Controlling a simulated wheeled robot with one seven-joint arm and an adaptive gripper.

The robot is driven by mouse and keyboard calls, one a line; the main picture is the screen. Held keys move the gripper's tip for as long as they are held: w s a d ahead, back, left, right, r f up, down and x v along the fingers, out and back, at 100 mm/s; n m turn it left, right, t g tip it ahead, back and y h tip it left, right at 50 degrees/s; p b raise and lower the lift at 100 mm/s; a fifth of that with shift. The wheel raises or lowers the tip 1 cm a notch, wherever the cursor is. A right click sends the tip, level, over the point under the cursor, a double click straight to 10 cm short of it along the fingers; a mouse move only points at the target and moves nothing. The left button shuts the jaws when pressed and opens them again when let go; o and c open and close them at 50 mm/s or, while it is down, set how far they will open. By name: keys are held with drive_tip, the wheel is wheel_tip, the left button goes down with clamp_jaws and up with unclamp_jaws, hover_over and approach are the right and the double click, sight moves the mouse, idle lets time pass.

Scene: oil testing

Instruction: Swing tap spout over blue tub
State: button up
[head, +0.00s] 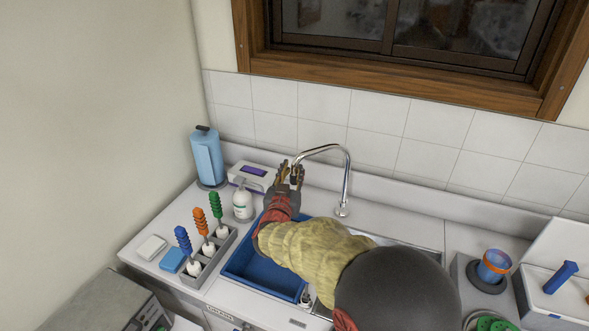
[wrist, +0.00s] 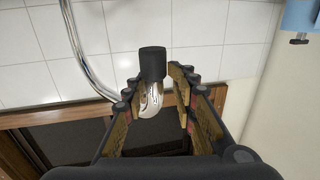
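The chrome tap spout (head: 322,148) rises from its base behind the sink and arches left. Its outlet end hangs above the back of the blue tub (head: 236,271). My gripper (head: 291,174) is at this outlet end, with fingers pointing up. In the wrist view the black nozzle (wrist: 152,62) and its curved chrome end lie between the fingertips of my gripper (wrist: 155,85). The fingers are apart, with a gap visible on the left; contact on the right side cannot be told. My arm hides part of the tub and sink.
A white pump bottle (head: 243,201), a blue paper roll (head: 207,157) and a grey rack (head: 212,252) with coloured-handled brushes stand left of the tub. A tiled wall (head: 380,137) is close behind the tap. A blue cup (head: 493,266) stands at the right.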

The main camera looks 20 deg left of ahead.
drive_tip(key=o, duration=0.3)
drive_tip(key=shift+w+r, duration=0.1)
drive_tip(key=shift+r, duration=0.15)
drive_tip(key=shift+d+r, duration=0.1)
drive_tip(key=s, duration=0.4)
drive_tip(key=s+d, duration=0.1)
drive_tip(key=s, duration=0.3)
drive_tip(key=s+d, duration=0.1)
drive_tip(key=s, duration=0.2)
drive_tip(key=shift+s, duration=0.4)
